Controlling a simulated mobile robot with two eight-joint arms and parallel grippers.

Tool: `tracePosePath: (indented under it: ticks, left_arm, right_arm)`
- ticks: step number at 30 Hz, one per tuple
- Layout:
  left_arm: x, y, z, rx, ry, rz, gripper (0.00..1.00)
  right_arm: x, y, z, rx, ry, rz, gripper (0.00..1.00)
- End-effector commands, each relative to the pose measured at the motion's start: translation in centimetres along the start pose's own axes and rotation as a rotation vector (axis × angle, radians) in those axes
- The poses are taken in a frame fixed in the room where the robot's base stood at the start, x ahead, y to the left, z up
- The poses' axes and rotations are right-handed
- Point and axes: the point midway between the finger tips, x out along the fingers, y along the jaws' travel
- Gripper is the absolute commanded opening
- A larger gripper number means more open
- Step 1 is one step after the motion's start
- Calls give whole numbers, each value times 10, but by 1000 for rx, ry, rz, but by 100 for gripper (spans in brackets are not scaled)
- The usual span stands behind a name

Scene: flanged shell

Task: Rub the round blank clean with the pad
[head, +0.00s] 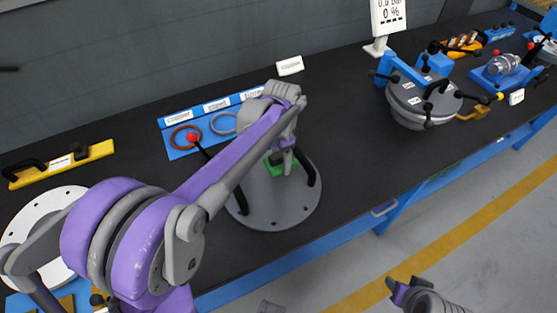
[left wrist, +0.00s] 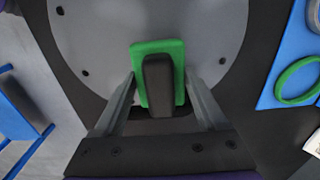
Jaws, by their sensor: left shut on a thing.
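The round blank (head: 270,215) is a flat grey disc with small holes near its rim, lying on the dark bench in the middle of the head view. Dark upright handles stand at its left and right sides. It also fills the upper part of the left wrist view (left wrist: 90,35). My left gripper (head: 286,158) is over the disc, shut on the green pad (head: 274,168) by its dark handle (left wrist: 158,80). The pad looks to be on or just above the disc; contact is unclear. My right gripper (head: 400,290) is at the lower right, off the bench, its jaws unclear.
A blue tray (head: 172,121) with rings lies behind the disc; a green ring (left wrist: 298,80) shows in the wrist view. A grey lidded vessel (head: 425,103) stands to the right, a yellow handled bar (head: 97,152) to the left. The bench right of the disc is clear.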

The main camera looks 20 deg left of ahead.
Motion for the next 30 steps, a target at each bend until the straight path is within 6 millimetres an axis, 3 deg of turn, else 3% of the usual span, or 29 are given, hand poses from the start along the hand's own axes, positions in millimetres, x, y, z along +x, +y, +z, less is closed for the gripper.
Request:
tracePosePath:
  ticks: [11,30]
  left_arm:
    - [-34,2,-9,-2,1,-1,0]
    - [-34,3,-10,-2,0,0,0]
  right_arm:
    - [-20,0,-16,0,11,0,50]
    - [-21,0,-16,0,11,0,50]
